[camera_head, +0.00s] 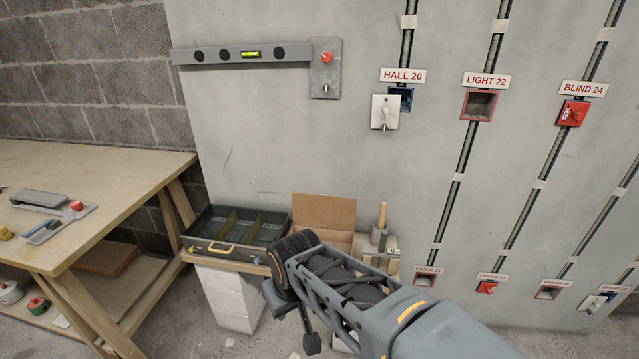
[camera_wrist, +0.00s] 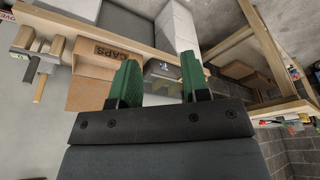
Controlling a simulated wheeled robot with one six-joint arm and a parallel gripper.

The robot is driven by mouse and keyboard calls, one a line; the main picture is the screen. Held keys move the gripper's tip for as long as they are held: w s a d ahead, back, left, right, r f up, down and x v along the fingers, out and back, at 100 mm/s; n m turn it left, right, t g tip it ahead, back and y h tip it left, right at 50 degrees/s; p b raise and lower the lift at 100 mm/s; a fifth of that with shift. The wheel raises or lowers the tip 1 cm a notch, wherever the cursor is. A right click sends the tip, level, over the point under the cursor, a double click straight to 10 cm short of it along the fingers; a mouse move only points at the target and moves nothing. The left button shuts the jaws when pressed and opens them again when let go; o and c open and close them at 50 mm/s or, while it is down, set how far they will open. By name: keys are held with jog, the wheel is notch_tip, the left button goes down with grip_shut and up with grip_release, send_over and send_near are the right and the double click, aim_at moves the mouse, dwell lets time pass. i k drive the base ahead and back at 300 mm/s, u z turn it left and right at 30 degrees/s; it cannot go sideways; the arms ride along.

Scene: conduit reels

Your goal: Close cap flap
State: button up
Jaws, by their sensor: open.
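The brown cardboard box (camera_wrist: 92,68) with "CAPS" on its front stands on the plank shelf in the wrist view. Its cardboard flap (camera_head: 323,211) is raised open against the wall in the head view. The flap also shows in the wrist view (camera_wrist: 86,95), partly behind my gripper. My gripper (camera_wrist: 160,78) is open, with two green fingers apart and nothing seen between them. The left finger overlaps the box's edge in the picture; I cannot tell if it touches. In the head view my arm hides the front of the box.
A dark open toolbox (camera_head: 237,232) stands left of the box. White blocks (camera_head: 227,296) support the shelf. A workbench (camera_head: 95,185) is at the left. The wall behind carries conduits and labelled switch boxes.

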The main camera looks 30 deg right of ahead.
aim_at(309, 210)
jog(key=z, duration=0.45)
jog(key=i, duration=0.8)
jog(key=z, duration=0.6)
